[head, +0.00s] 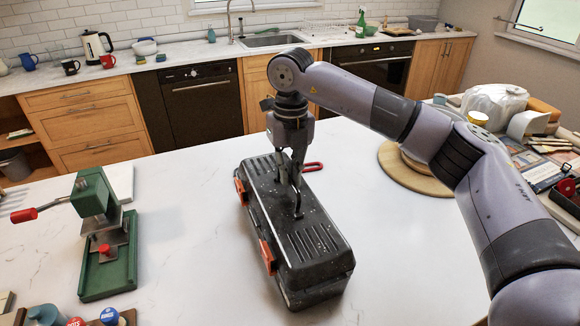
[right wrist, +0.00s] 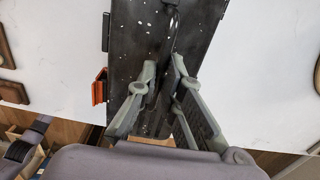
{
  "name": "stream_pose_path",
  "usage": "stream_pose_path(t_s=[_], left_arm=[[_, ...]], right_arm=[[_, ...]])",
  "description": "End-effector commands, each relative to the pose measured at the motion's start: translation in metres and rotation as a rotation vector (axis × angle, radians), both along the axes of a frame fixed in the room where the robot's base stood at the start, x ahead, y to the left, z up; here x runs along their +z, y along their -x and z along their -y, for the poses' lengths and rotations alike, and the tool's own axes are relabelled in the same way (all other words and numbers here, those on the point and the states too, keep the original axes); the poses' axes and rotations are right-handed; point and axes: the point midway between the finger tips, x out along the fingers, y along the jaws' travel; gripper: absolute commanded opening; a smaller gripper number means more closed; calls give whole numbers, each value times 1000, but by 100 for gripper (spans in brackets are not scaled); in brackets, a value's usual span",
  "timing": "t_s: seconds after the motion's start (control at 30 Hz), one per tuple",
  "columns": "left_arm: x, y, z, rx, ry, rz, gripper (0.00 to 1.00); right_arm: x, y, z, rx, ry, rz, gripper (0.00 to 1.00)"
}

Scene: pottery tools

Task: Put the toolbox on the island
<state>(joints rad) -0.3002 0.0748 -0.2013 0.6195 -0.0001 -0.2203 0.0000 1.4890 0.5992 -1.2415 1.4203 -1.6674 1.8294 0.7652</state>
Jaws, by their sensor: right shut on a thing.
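The black toolbox (head: 310,249) with orange-red latches stands upright on, or just above, the white marble island (head: 185,240) near the middle of the head view; I cannot make out a gap under it. My right gripper (head: 295,183) points down over the toolbox lid and is shut on its thin dark handle. In the right wrist view, the two grey fingers (right wrist: 164,75) close in at the middle of the speckled lid of the toolbox (right wrist: 135,35). The handle is partly hidden by the fingers. My left gripper is not in view.
A green press (head: 103,265) with a red-tipped lever stands left of the toolbox. A round wooden board (head: 395,160) lies to the right, behind my right arm. Jars (head: 108,316) stand at the near left edge. The surface between press and toolbox is clear.

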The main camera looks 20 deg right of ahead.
Motion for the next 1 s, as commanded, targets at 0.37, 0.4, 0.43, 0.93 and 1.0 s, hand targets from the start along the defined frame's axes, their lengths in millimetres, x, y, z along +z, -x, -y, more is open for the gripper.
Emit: stream_pose_path(t_s=[0.37,0.4,0.43,0.93,1.0], left_arm=[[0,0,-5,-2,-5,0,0],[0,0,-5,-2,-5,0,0],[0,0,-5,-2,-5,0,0],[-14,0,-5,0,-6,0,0],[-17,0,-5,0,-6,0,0]], right_arm=[[0,0,0,0,0,0,28],[1,0,0,0,0,0,28],[1,0,0,0,0,1,28],[51,-2,0,0,-2,5,28],[66,-1,0,0,-1,6,28]])
